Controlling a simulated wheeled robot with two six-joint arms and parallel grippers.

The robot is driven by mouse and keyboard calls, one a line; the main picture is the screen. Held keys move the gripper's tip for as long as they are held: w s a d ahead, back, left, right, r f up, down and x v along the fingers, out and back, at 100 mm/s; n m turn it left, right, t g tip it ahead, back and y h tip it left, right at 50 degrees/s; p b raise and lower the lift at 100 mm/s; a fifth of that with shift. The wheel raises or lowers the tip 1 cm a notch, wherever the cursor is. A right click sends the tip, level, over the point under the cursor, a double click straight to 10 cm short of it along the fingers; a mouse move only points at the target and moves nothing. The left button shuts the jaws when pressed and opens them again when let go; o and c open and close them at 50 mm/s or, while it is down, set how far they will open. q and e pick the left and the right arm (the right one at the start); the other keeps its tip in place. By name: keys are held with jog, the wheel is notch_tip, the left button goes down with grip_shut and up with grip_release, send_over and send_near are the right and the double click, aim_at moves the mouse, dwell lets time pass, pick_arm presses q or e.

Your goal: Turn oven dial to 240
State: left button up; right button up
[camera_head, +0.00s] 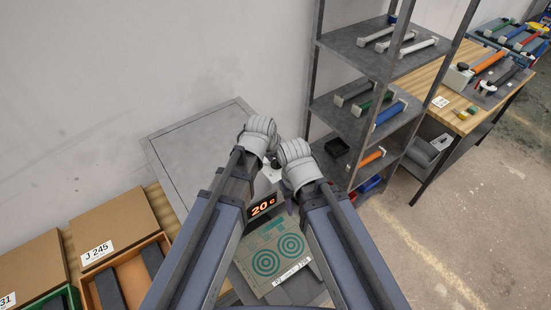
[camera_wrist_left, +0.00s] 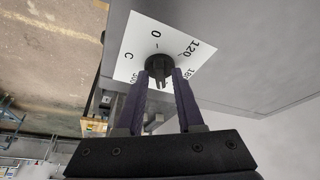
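The oven (camera_head: 196,150) is a grey box with a flat top against the wall in the head view. Its display (camera_head: 262,207) reads 20 °C in orange digits. In the left wrist view the black dial (camera_wrist_left: 158,66) sits on a white scale plate (camera_wrist_left: 133,50) with 0, 120 and a partly covered 180 readable. My left gripper (camera_wrist_left: 162,76) points at the dial, its two dark fingers apart with the dial's knob at and between the tips. I cannot tell whether they touch it. In the head view my left gripper (camera_head: 272,160) is mostly hidden; my right gripper is hidden by its arm.
Below the display lies a panel with two green ring patterns (camera_head: 278,254). Boxes (camera_head: 112,232) stand at the lower left. A metal shelf (camera_head: 352,115) with coloured handled parts stands close on the right, with a wooden workbench (camera_head: 480,85) beyond it. Floor is open at the right.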

pick_arm(q)
jog(key=shift+o, duration=0.5)
jog(key=shift+r, duration=0.15)
jog(key=p+v, duration=0.7)
jog(key=shift+s+r, duration=0.2)
